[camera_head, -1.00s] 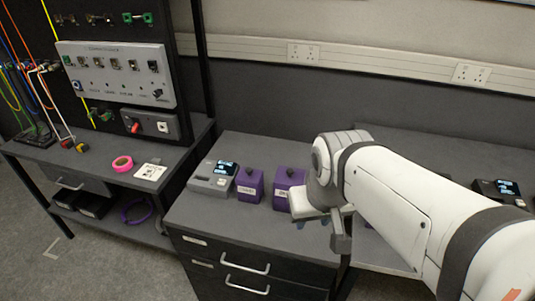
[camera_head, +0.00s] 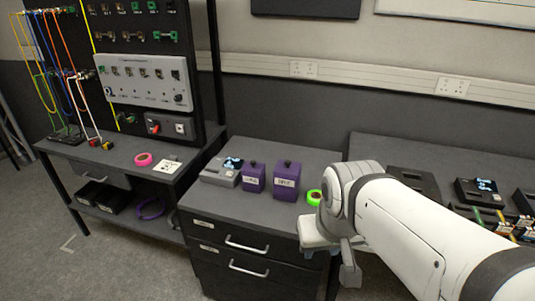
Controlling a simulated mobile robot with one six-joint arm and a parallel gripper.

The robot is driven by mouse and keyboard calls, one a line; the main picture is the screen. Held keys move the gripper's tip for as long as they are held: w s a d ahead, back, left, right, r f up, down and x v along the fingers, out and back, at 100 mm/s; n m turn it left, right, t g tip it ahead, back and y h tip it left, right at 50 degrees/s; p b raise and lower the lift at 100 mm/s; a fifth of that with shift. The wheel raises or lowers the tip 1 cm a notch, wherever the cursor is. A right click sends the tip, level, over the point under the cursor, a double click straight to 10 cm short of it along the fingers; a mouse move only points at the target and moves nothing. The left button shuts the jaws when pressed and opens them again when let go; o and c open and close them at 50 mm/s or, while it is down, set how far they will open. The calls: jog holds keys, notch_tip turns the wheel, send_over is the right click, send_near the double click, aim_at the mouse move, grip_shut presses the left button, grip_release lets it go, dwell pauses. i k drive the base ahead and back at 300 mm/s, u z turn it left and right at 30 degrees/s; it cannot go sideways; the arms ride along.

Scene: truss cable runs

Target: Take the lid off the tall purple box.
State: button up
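The tall purple box (camera_head: 287,183) stands upright on the grey drawer cabinet's top. Its lid (camera_head: 288,166) is on, with a dark knob, and a white label is on its front. A shorter purple box (camera_head: 253,180) with a similar knobbed lid and label stands just left of it. My gripper (camera_head: 331,262) is in front of and to the right of the tall box, near the cabinet's front right edge, apart from the box. It is seen from behind at an angle, and its finger gap is not clear. I see nothing held in it.
A grey device with a screen (camera_head: 222,172) stands left of the boxes. A green tape roll (camera_head: 314,197) lies between the tall box and my arm. The cabinet top (camera_head: 235,204) is clear in front of the boxes. A workbench with a pink tape roll (camera_head: 143,160) is at left.

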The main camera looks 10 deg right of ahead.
aim_at(285, 167)
jog(key=z, duration=0.15)
jog(key=i, duration=0.9)
jog(key=u, duration=0.05)
